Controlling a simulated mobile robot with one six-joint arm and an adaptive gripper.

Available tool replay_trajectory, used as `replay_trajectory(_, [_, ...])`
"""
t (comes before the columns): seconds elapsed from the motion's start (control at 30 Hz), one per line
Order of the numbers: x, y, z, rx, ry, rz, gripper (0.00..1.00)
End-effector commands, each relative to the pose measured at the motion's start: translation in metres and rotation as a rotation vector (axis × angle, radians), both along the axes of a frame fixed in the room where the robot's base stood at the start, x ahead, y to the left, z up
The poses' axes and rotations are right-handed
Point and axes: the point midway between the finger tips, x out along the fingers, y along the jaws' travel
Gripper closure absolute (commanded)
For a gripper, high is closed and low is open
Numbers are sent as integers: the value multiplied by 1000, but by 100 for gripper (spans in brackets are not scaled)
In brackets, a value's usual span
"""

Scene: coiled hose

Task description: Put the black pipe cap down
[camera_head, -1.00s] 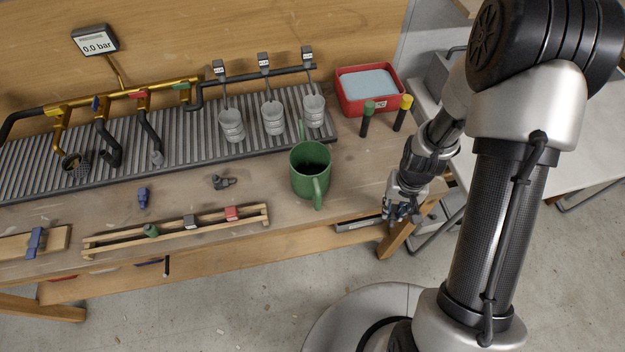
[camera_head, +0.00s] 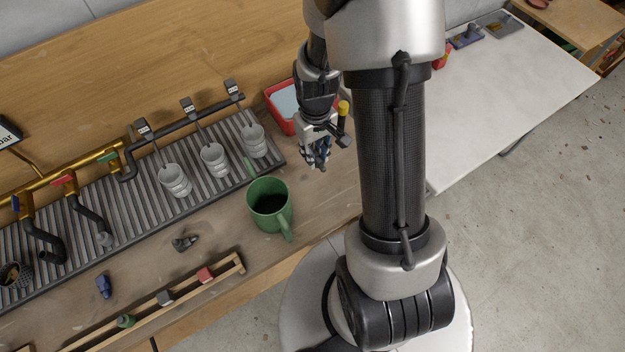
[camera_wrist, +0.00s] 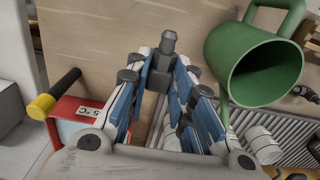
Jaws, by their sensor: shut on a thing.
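The black pipe cap (camera_wrist: 168,42) is a small dark stepped piece in the wrist view. My gripper (camera_wrist: 163,72) is shut on it, with the cap sticking out past the blue-padded fingertips. In the head view my gripper (camera_head: 318,160) hangs over the right end of the workbench (camera_head: 225,255), right of the green mug (camera_head: 269,203) and in front of the red tray (camera_head: 268,97). The cap is too small to make out there. In the wrist view, bare wood lies beyond the cap, and I cannot tell its height above it.
The green mug also shows close on the right in the wrist view (camera_wrist: 262,72).

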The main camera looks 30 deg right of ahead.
Motion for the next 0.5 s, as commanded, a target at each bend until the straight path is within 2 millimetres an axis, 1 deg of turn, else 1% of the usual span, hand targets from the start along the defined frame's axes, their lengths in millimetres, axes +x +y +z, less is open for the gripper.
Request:
replay_trajectory(0.03, [-2,1,-19,2,6,0,100])
replay_trajectory(0.2, [-1,1,-65,2,5,0,100])
replay_trajectory(0.3, [-1,1,-87,1,3,0,100])
replay_trajectory(0.4, [0,1,-101,0,1,0,100])
replay_trajectory(0.5, [0,0,-108,0,0,0,100])
